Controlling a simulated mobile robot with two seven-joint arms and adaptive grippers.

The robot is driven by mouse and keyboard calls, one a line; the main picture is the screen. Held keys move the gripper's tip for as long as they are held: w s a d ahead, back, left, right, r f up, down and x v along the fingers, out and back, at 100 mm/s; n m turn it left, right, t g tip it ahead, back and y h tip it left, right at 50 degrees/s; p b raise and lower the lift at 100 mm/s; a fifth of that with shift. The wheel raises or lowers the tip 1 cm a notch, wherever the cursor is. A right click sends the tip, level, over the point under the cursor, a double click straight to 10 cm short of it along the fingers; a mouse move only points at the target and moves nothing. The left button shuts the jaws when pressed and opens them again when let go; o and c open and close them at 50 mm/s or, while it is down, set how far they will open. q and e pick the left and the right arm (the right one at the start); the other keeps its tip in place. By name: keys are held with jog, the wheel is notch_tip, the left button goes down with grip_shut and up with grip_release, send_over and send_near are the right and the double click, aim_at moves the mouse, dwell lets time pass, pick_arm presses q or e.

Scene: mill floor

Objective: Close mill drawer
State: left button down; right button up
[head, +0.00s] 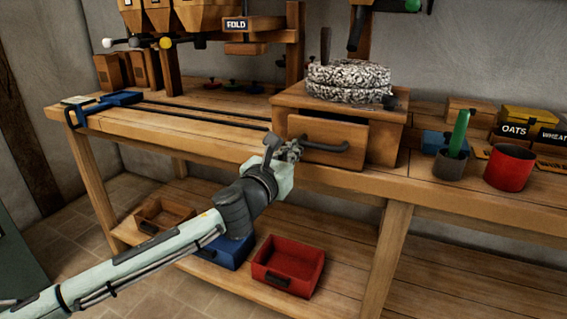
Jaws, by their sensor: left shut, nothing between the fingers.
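The mill (392,117) is a wooden box with speckled round millstones (348,80) on top, standing on the workbench. Its drawer (340,132) has a wooden front and a dark bar handle (330,147). The drawer front stands out from the box, so the drawer looks partly open. My left gripper (290,150) is shut and empty, at the left end of the handle and in front of the drawer's lower left. I cannot tell whether it touches the handle. My right gripper is not in view.
A red cup (510,167), a dark cup with a green-handled tool (452,160) and labelled boxes (522,122) stand right of the mill. A blue clamp (110,102) is at the bench's left. Red (288,265) and wooden (163,215) bins sit on the lower shelf.

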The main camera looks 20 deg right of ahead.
aim_at(299, 158)
pick_arm(q)
jog(key=x, duration=0.3)
jog(key=shift+w+d, duration=0.15)
jog(key=shift+r, duration=0.2)
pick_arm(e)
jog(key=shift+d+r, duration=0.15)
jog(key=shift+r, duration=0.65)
pick_arm(q)
jog(key=shift+w, duration=0.1)
